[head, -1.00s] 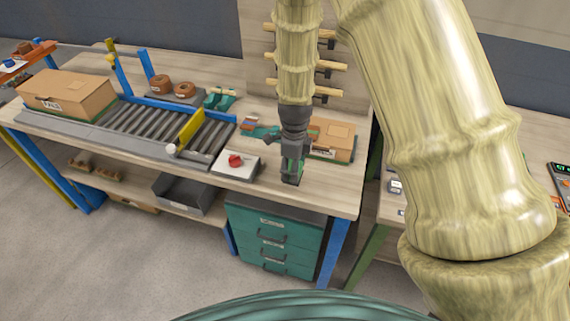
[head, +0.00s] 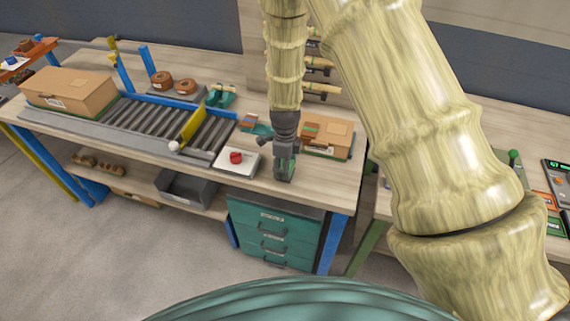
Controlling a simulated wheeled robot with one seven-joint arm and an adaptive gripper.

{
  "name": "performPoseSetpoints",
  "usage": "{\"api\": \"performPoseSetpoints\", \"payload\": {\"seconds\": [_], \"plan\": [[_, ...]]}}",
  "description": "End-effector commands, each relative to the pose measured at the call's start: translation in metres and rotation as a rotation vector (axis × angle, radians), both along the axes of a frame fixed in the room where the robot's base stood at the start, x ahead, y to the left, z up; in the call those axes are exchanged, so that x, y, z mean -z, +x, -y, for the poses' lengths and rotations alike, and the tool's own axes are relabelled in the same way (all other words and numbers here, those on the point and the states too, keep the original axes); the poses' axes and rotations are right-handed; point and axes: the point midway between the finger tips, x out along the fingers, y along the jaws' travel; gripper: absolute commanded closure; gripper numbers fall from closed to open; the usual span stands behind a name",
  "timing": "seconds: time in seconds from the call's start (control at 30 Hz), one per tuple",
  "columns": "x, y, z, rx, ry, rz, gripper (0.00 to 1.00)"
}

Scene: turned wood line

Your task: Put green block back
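My gripper (head: 285,174) points down over the front right part of the wooden bench (head: 319,196), right of the red button box. A small green block (head: 292,166) shows between its dark fingers, which look closed on it. The fingers hide most of the block. The fingertips are close to the bench top; I cannot tell whether the block touches it. A small teal holder (head: 262,130) with reddish and blue pieces (head: 248,121) lies just behind and left of my gripper, partly hidden by it.
A cardboard box (head: 338,135) stands right behind my gripper. The red button box (head: 237,160) is at its left, with the roller conveyor (head: 150,122) and yellow bar (head: 193,125) beyond. Teal drawers (head: 272,232) are below. A second bench (head: 378,207) is at right.

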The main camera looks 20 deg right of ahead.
Motion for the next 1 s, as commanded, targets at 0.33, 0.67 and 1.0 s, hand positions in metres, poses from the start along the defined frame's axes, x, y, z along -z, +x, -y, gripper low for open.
{"api": "performPoseSetpoints", "payload": {"seconds": [0.33,0.67,1.0], "plan": [[0.003,0.0,0.0,-0.001,0.0,0.0,0.3],[0.003,0.0,0.0,-0.001,0.0,0.0,0.23],[-0.015,0.0,0.0,-0.001,-0.001,0.002,0.23]]}}
